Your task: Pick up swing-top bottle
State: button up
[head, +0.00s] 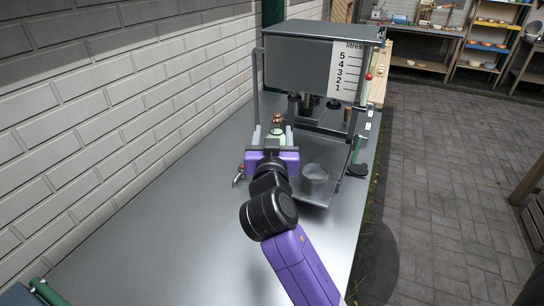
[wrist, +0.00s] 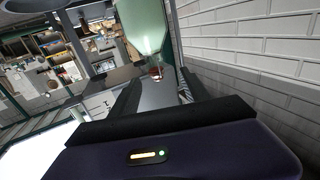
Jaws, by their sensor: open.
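The swing-top bottle is pale green glass with a copper-brown stopper. In the head view its top (head: 277,129) shows just past the end of my gripper (head: 273,137), roughly in line with the gap between the fingers. In the wrist view the bottle (wrist: 146,28) shows upside down, its neck and stopper pointing down toward the space between the fingers. My gripper is open, with one dark finger on each side of the gap. The lower bottle is hidden behind my gripper in the head view. I cannot tell whether either finger touches it.
A grey tank (head: 295,62) with a litre scale stands on a frame beyond the bottle. A clear jar (head: 315,177) stands right of my gripper. A small tap (head: 239,176) lies to its left. The metal bench (head: 170,225) is clear in front, bounded left by a white brick wall (head: 90,95).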

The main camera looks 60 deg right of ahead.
aim_at(277, 124)
jog(key=shift+s+f+p+x, duration=0.1)
jog(key=shift+p+x, duration=0.3)
jog(key=shift+x, duration=0.75)
jog(key=shift+s+f+p+x, duration=0.15)
jog(key=shift+p+x, duration=0.2)
jog(key=shift+x, duration=0.85)
jog(key=shift+s+f+p+x, duration=0.1)
jog(key=shift+p+x, duration=0.3)
jog(key=shift+x, duration=0.75)
jog(key=shift+d, duration=0.15)
grip_shut()
jog(key=shift+r, duration=0.2)
